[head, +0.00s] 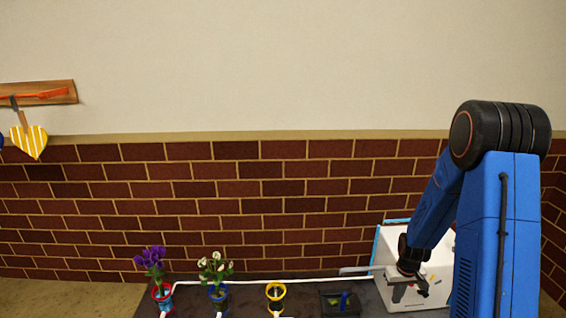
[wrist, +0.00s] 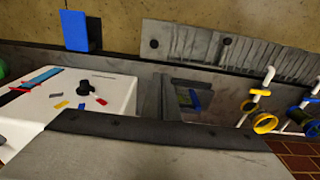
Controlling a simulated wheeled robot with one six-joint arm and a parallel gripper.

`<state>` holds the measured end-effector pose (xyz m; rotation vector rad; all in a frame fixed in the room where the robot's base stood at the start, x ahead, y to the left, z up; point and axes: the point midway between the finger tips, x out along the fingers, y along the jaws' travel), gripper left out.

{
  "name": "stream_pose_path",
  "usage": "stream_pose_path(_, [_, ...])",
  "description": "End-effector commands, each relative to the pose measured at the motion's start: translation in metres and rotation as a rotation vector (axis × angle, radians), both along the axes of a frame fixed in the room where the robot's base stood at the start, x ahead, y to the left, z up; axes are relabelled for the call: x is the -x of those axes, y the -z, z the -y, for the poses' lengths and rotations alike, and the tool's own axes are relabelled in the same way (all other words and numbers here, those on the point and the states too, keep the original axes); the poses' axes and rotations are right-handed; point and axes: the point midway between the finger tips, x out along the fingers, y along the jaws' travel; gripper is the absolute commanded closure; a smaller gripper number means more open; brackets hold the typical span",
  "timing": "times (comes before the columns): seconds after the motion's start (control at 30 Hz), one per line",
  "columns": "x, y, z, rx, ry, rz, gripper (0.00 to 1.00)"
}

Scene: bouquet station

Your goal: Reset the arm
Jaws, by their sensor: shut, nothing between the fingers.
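My arm is blue with a black joint and stands at the right of the head view. My gripper (head: 408,288) is dark and grey, at the arm's lower end, in front of the white box (head: 437,262). It is shut and holds nothing. I cannot tell whether it touches the box. In the wrist view the gripper's grey body (wrist: 150,145) fills the lower part.
A table (head: 255,303) carries a red pot with purple flowers (head: 150,262), a blue pot with white flowers (head: 214,268), a yellow ring holder (head: 276,291) and a dark tray (head: 326,302). White pipe runs along them. A brick wall (head: 260,200) stands behind.

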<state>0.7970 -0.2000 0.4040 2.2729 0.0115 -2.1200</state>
Motion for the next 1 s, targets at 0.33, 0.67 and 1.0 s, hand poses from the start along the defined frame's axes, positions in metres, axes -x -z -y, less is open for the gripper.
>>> stream_pose_path(0.33, [0.021,-0.106,-0.029,0.01,0.003,0.067,1.0])
stream_pose_path(0.67, [0.06,-0.19,-0.057,0.013,0.007,0.126,1.0])
stream_pose_path(1.0, [0.115,-0.26,-0.083,0.01,0.009,0.187,1.0])
